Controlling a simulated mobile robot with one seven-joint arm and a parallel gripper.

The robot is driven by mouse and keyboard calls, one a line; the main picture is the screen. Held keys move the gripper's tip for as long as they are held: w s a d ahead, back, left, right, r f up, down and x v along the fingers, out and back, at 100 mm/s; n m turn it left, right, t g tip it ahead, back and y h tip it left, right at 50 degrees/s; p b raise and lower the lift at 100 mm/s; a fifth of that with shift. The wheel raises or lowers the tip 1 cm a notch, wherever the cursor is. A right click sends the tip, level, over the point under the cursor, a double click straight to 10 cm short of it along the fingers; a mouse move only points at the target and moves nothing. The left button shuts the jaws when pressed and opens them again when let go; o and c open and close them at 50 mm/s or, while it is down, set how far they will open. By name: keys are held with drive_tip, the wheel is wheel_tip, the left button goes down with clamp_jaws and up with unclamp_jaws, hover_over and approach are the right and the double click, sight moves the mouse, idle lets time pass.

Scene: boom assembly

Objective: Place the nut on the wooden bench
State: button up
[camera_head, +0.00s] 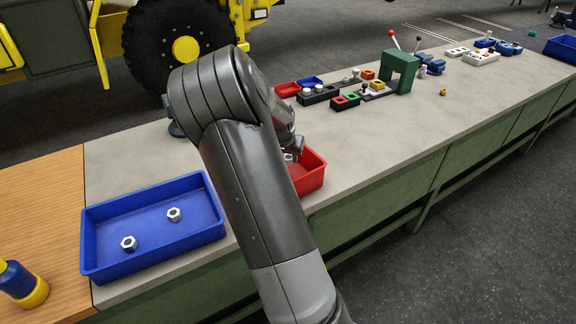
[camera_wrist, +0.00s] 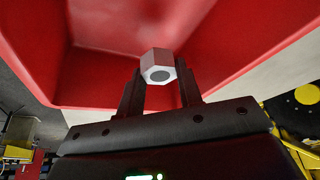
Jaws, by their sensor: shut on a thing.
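My gripper (camera_wrist: 160,84) is shut on a silver hex nut (camera_wrist: 158,66) in the wrist view, with one dark finger on each side. The nut is in front of the walls of the red tray (camera_wrist: 110,32). In the head view my arm covers much of the red tray (camera_head: 311,178) and most of the gripper. Two more nuts, one near (camera_head: 129,243) and one farther (camera_head: 174,214), lie apart in the blue tray (camera_head: 205,232). The wooden bench (camera_head: 45,205) is the brown wood surface at the far left.
Small bins, blocks and a green press (camera_head: 402,70) stand farther back on the grey bench. The wooden surface behind the bottle-like object is clear.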

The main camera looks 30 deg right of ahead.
wheel_tip(320, 180, up, 5)
drive_tip(key=shift+r, duration=0.15)
wheel_tip(320, 180, up, 6)
drive_tip(key=w+a+f+n+t+y, duration=0.15)
drive_tip(key=w+a+n, duration=0.35)
drive_tip(key=w+a, duration=0.5)
drive_tip(key=n+g+y, duration=0.2)
drive_tip(key=n+y, duration=0.4)
drive_tip(key=n, duration=0.9)
hover_over(57, 237)
drive_tip(key=d, duration=0.1)
drive_tip(key=shift+h, duration=0.25)
drive_tip(key=f, duration=1.1)
drive_tip(key=shift+s+d+f, duration=0.15)
drive_tip(key=shift+s+d, duration=0.05)
drive_tip(key=shift+s, duration=0.15)
drive_tip(key=shift+a+f, duration=0.15)
drive_tip(key=shift+f, duration=1.9)
drive_tip(key=shift+f, duration=0.15)
